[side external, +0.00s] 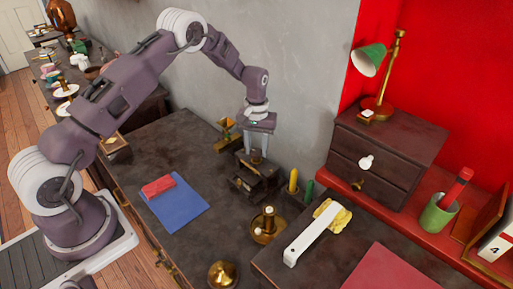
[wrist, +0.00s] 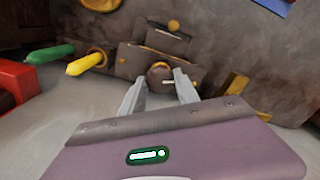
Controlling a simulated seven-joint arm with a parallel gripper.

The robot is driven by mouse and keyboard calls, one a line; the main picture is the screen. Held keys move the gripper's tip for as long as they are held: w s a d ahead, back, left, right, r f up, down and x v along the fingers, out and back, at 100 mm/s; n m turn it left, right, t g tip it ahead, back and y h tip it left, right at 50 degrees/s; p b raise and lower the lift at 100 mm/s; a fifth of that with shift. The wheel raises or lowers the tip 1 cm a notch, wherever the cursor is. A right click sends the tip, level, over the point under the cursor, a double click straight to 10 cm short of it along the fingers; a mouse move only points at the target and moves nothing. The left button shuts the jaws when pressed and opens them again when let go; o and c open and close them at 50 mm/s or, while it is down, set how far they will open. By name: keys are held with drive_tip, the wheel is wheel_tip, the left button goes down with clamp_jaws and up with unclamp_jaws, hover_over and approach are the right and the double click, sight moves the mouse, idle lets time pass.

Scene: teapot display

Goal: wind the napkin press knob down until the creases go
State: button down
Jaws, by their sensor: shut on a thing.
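The napkin press (side external: 250,186) is a small dark block on the dark tabletop below my gripper in the side view. In the wrist view the press (wrist: 135,62) shows brass trim. Its round dark knob (wrist: 160,73) has a small pale pin and sits between my fingertips. My gripper (side external: 257,155) points down over the press, and in the wrist view its two fingers (wrist: 158,80) are shut on the knob. The knob is mostly hidden in the side view. No napkin or creases can be made out.
A yellow candle-like piece (side external: 294,181) and a green one (side external: 308,190) stand right of the press. A blue folder (side external: 175,205) with a red block (side external: 158,186) lies left. A brass object (side external: 227,136) stands behind.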

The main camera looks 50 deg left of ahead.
sight(256, 151)
drive_tip(key=m, duration=0.5)
drive_tip(key=shift+m, duration=0.3)
drive_tip(key=m, duration=0.5)
drive_tip(key=shift+m, duration=0.4)
drive_tip(key=c, duration=0.9)
unclamp_jaws()
wheel_tip(256, 151, up, 7)
drive_tip(key=shift+r, duration=0.1)
